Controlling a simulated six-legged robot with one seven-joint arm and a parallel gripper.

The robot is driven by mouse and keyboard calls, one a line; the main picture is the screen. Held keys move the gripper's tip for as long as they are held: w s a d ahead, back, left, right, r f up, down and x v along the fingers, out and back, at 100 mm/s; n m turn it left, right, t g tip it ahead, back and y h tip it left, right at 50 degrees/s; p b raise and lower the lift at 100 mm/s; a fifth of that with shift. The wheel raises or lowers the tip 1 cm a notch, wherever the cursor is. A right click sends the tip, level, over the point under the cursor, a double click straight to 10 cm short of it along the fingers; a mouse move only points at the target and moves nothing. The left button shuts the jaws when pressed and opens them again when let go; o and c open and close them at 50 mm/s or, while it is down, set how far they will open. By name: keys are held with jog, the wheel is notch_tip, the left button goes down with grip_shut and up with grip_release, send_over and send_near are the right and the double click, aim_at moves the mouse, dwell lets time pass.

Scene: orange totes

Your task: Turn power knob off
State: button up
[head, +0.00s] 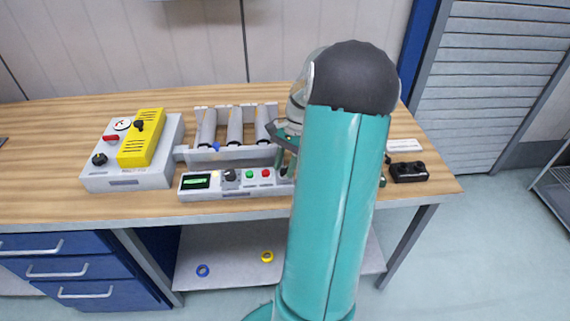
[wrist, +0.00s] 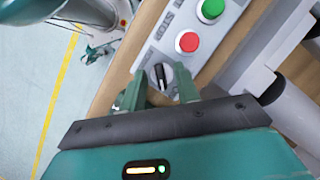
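The power knob (wrist: 160,76) is a black pointer on a pale round dial, beside the red button on a grey control panel (wrist: 212,50). In the wrist view my gripper (wrist: 160,90) is open, with its green fingers apart and the knob between and just beyond their tips; contact cannot be told. In the head view the control panel (head: 215,190) lies at the table's front edge. My gripper (head: 284,142) is partly hidden there by my arm, above the panel's right end. The knob by the red button is not clear in that view.
The panel also has a red button (wrist: 187,42), a green button (wrist: 210,9), a dark knob (head: 230,175) and a display (head: 196,181). Behind it stands a rack with grey cylinders (head: 235,126). A grey box with a yellow block (head: 141,138) is left. A black device (head: 408,172) is right.

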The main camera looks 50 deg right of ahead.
grip_shut()
jog(key=shift+w+n, duration=0.1)
jog(key=shift+n, duration=0.3)
jog(key=n+g, duration=0.1)
jog(key=n, duration=0.1)
jog(key=shift+w+n, duration=0.1)
jog(key=shift+n, duration=0.2)
jog(key=n+g+h, duration=0.1)
jog(key=n+g, duration=0.1)
jog(key=n, duration=0.5)
jog(key=n+g+h, duration=0.1)
jog(key=n, duration=0.2)
jog(key=shift+w+a+h, duration=0.1)
jog(key=shift+h, duration=0.2)
jog(key=shift+a+n+g+h, duration=0.15)
jog(key=shift+n+h, duration=0.25)
jog(key=shift+n, duration=0.75)
jog(key=shift+d+n+g+h, duration=0.1)
jog(key=shift+n+g+h, duration=0.25)
jog(key=shift+n, duration=0.8)
